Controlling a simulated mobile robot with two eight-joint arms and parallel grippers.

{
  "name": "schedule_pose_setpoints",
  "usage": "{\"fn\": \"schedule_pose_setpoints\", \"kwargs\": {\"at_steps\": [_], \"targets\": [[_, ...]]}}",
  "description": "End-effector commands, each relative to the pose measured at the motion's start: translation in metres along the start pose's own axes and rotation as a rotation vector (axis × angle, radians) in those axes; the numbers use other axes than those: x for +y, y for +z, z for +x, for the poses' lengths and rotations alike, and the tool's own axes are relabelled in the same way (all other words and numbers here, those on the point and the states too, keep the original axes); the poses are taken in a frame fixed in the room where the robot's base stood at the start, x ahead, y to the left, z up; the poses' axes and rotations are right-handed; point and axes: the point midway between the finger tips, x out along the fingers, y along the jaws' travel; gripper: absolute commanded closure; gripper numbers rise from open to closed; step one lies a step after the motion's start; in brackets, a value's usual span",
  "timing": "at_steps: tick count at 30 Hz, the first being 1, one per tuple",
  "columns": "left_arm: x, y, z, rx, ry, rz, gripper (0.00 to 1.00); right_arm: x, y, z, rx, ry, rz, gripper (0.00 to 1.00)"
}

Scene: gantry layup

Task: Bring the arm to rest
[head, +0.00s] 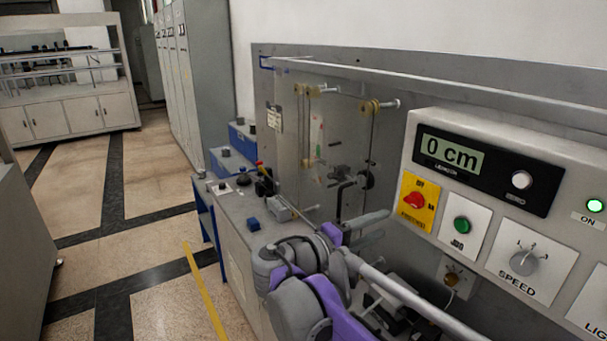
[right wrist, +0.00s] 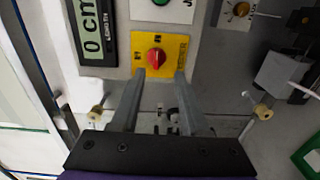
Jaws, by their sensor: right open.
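My right arm (head: 300,290), grey and purple, reaches in from the bottom of the head view. Its gripper (head: 384,224) points at the control panel (head: 440,140), below and left of the yellow plate. In the right wrist view the two grey fingers of the gripper (right wrist: 162,76) stand apart with nothing between them. Beyond their tips is the red rotary switch (right wrist: 156,58) on its yellow plate; the switch also shows in the head view (head: 414,201). I cannot tell the exact gap to the panel, but no grip on the switch shows. My left gripper is not in view.
The panel carries a display (head: 450,154) reading 0 cm, a green button (head: 462,225), a speed knob (head: 523,262) and a lit green lamp (head: 595,205). A clear sheet with pulleys (head: 372,106) stands behind the bench. Open floor (head: 150,240) lies to the left.

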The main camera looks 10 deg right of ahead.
Motion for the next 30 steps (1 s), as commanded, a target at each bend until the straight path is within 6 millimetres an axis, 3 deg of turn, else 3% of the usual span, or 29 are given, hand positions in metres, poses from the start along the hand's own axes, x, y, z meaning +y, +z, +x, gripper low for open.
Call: {"fn": "schedule_pose_setpoints", "kwargs": {"at_steps": [4, 8, 12, 15, 18, 24, 30], "targets": [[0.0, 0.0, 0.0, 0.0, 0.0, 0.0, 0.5, -0.038, 0.031, 0.012, 0.0, -0.162, 0.001, 0.55], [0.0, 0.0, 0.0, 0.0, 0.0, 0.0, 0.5, -0.109, 0.08, 0.013, 0.012, -0.45, 0.042, 0.55], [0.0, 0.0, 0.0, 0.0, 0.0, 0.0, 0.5, -0.189, 0.129, -0.015, 0.035, -0.786, 0.164, 0.55], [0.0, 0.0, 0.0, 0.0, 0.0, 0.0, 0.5, -0.235, 0.153, -0.047, 0.052, -1.001, 0.292, 0.55], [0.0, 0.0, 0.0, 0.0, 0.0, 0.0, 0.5, -0.267, 0.168, -0.078, 0.068, -1.172, 0.429, 0.55], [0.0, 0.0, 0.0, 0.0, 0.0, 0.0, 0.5, -0.296, 0.176, -0.116, 0.086, -1.36, 0.634, 0.55], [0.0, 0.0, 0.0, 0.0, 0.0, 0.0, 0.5, -0.3, 0.176, -0.124, 0.09, -1.398, 0.68, 0.55]]}}
